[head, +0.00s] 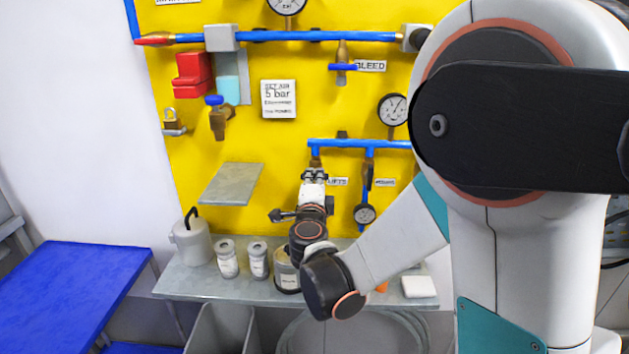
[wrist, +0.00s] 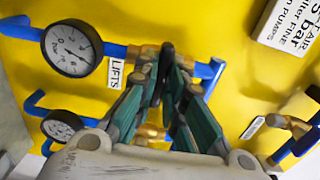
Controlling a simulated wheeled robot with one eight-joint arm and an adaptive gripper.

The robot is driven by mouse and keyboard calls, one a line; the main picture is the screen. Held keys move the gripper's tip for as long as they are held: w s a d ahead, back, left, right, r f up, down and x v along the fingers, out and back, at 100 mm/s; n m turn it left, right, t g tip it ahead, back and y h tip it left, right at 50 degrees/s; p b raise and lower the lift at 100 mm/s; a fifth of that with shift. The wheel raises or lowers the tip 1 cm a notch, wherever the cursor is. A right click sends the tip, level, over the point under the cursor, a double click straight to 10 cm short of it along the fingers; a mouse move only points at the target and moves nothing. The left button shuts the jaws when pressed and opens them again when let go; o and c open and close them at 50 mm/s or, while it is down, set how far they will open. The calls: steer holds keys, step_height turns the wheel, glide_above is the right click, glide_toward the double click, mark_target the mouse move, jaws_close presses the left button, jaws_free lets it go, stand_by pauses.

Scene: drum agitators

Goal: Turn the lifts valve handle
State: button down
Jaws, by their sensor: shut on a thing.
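My gripper (head: 315,174) reaches to the brass lifts valve on the blue pipe of the yellow panel, beside the small LIFTS label (head: 338,181). In the wrist view my gripper (wrist: 172,88) is shut on the dark lifts valve handle (wrist: 167,56). The handle is thin and mostly hidden between the fingers. Brass fittings (wrist: 147,53) of the valve show beside the fingertips, and the LIFTS label (wrist: 116,73) is to their left. In the head view my gripper hides the handle, so its angle is hard to tell.
A neighbouring valve with a dark lever (head: 369,176) and a small gauge (head: 364,215) are close on the right. A grey shelf (head: 230,184) juts out at left. Below, a bench (head: 180,279) holds a white jug (head: 188,240), several tins and a white block (head: 419,287).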

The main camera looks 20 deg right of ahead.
stand_by(0.5)
steer(key=c, duration=1.7)
jaws_free()
steer(key=shift+o, duration=0.2)
steer(key=shift+s, duration=0.15)
steer(key=v, duration=0.7)
steer(key=shift+s, duration=0.15)
